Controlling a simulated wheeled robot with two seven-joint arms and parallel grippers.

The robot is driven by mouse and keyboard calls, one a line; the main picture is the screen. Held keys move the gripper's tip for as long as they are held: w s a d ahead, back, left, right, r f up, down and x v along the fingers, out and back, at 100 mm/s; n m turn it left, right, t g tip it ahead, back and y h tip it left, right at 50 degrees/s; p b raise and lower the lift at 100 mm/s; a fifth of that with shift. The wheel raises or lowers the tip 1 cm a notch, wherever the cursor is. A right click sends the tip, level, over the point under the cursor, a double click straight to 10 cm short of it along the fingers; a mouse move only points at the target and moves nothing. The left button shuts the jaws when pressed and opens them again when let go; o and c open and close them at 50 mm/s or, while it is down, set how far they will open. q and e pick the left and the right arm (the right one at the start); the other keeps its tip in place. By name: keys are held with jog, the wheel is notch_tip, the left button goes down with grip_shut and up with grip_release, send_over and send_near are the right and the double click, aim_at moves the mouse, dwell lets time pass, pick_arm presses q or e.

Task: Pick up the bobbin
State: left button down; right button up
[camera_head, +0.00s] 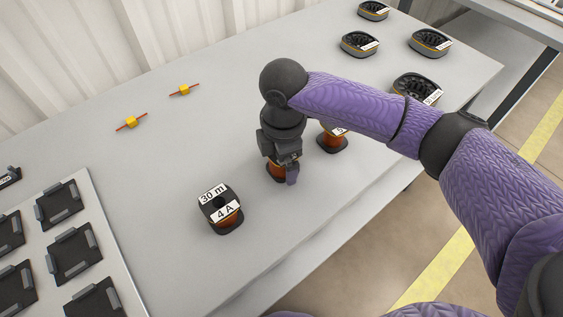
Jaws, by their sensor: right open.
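A copper-coloured bobbin with a dark base (274,173) stands on the grey table, mostly hidden under my right gripper (283,170). The right gripper is open and points down, with its fingers at this bobbin; I cannot tell whether they touch it. A second bobbin (222,210), black-topped with copper wire, stands apart to the lower left with labels "30 m" and "4 A". A third copper bobbin (331,142) stands just right of the gripper, partly hidden by my arm. My left gripper is out of view.
Several black spools (358,44) lie at the table's far right end. Two small yellow pieces with red rods (131,122) lie at the back left. A light board (98,208) with several black holders is at lower left. The table's front edge (345,210) is near.

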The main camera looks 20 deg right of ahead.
jog(key=shift+r, duration=0.2)
jog(key=shift+c, duration=0.7)
grip_shut()
